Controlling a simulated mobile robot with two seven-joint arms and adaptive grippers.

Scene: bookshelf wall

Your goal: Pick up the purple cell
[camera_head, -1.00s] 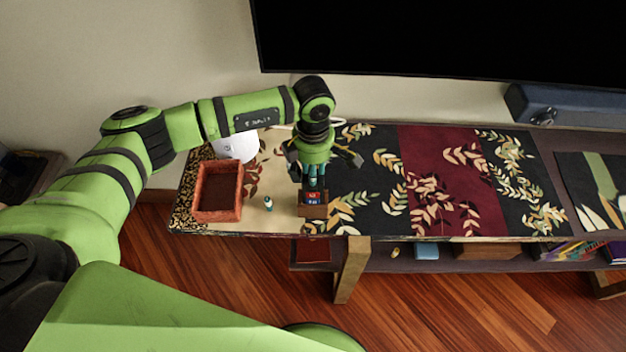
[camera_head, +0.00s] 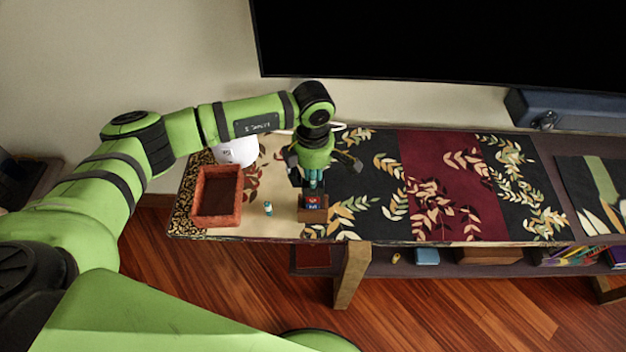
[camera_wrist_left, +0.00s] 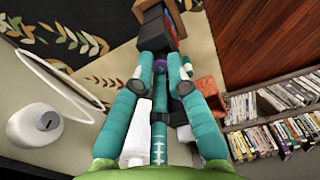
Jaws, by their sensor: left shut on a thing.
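My left gripper (camera_head: 315,184) points down at the small wooden box (camera_head: 314,215) near the table's front edge. In the left wrist view its teal fingers (camera_wrist_left: 160,68) are closed around a small purple thing, the purple cell (camera_wrist_left: 160,65), of which only a little shows. The fingers hide the rest. The box, with red and blue contents, also shows just beyond the fingertips (camera_wrist_left: 163,30). I cannot tell whether the cell is clear of the box. My right gripper is not in view.
A small teal-and-white cell (camera_head: 268,209) stands on the table left of the box. A reddish-brown tray (camera_head: 238,216) is further left, with a white rounded object (camera_head: 238,151) behind it. A dark screen (camera_head: 440,40) hangs behind. The patterned cloth (camera_head: 440,190) to the right is clear.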

